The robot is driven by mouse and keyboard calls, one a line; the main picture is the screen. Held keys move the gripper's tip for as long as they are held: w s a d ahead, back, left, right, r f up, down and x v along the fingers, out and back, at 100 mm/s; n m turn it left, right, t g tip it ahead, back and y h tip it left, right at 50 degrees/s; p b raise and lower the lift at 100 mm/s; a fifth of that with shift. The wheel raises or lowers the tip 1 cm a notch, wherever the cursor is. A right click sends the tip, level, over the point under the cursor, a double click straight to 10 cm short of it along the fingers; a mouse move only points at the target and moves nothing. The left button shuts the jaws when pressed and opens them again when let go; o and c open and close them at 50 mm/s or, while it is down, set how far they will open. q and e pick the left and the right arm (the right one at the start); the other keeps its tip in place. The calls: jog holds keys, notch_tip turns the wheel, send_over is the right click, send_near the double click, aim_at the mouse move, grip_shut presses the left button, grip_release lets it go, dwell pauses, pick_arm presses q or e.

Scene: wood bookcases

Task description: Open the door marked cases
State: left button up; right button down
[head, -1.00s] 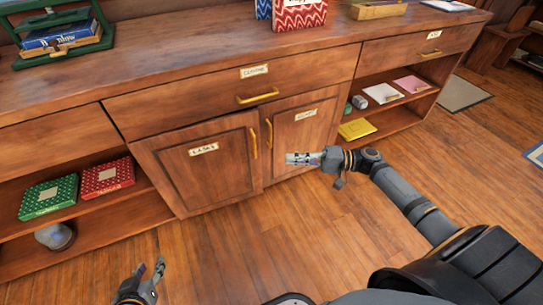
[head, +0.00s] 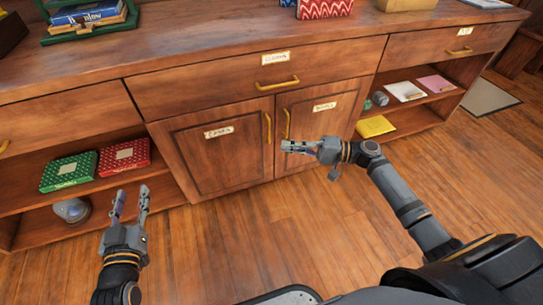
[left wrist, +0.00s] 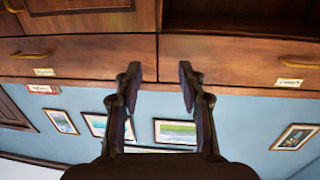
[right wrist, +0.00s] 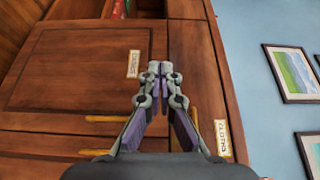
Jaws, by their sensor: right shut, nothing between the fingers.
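The cupboard has two shut doors. The left door (head: 215,160) has a small label (head: 219,132) that seems to read CASES and a vertical gold handle (head: 268,128) at its right edge. The right door (head: 330,115) has its own handle (head: 286,124) and a label (head: 324,107) too small to read surely. My right gripper (head: 288,146) is shut and empty, in front of the right door, just below the handles. It shows in the right wrist view (right wrist: 166,72) pointing along the door front. My left gripper (head: 131,190) is open and empty, left of the left door.
A drawer (head: 240,80) with a gold handle is above the doors. Open shelves at left hold a green box (head: 69,171) and a red box (head: 124,157). Shelves at right hold a yellow item (head: 375,126). The floor (head: 290,230) before the doors is clear.

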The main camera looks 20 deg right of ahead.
pick_arm(q)
notch_tip(320, 180, up, 13)
jog(key=t+b, duration=0.1)
jog(key=t, duration=0.5)
jog(key=shift+s+h, duration=0.3)
jog(key=shift+s, duration=0.15)
pick_arm(e)
jog(key=s+a, duration=0.1)
jog(key=a, duration=0.5)
jog(key=shift+s+a, duration=0.15)
pick_arm(q)
jog(key=shift+f, duration=0.1)
